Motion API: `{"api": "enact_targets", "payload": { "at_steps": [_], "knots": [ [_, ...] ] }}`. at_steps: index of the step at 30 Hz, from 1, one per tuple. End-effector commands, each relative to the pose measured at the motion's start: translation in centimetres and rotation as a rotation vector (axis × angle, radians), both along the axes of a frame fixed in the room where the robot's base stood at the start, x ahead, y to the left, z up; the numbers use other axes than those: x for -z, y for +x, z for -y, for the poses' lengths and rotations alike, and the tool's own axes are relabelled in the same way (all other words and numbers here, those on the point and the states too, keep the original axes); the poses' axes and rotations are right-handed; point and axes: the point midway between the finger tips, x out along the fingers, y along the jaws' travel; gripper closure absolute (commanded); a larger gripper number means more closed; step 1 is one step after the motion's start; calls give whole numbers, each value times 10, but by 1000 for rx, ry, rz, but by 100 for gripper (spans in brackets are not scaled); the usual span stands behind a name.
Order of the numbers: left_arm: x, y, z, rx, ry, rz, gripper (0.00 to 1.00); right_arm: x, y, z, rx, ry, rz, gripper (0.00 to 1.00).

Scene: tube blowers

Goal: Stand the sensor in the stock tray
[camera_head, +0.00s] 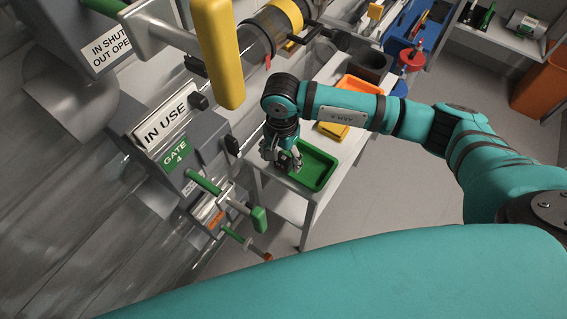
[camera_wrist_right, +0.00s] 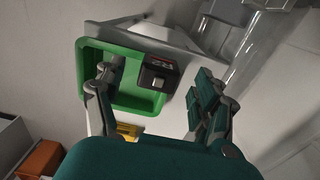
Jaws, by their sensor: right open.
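The sensor is a small dark block with a grey square and a red-and-white label (camera_wrist_right: 158,70). In the right wrist view it appears at the right-hand end of the green tray (camera_wrist_right: 90,48), overlapping its rim; I cannot tell whether its base rests on the tray floor. In the head view the green tray (camera_head: 322,164) is on the white bench. My right gripper (camera_head: 284,158) is low over the tray's left end. It is open, with one finger on each side of the sensor in the right wrist view (camera_wrist_right: 153,85), visibly apart from it. My left gripper is not in view.
A yellow tray (camera_head: 333,130) and an orange tray (camera_head: 360,86) are farther along the bench, with a dark bin (camera_head: 370,66) behind. The grey GATE 4 station (camera_head: 170,135) with green handles stands close left of the gripper. The floor to the right is clear.

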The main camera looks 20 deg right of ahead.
Motion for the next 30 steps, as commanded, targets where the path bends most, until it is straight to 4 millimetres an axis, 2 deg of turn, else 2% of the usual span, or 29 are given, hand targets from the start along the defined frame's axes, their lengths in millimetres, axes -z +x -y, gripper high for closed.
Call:
{"api": "enact_targets", "payload": {
  "at_steps": [1,3,11,24,26,30],
  "knots": [
    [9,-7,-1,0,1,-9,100,13,0,0,1,1,-1,29],
    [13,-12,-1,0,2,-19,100,20,0,0,1,1,0,29],
    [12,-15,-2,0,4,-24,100,21,0,0,1,1,2,30],
    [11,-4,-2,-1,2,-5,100,21,0,0,1,1,1,88],
    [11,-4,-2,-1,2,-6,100,21,0,0,1,0,2,94],
    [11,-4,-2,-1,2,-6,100,20,0,0,1,0,2,95]
  ]
}}
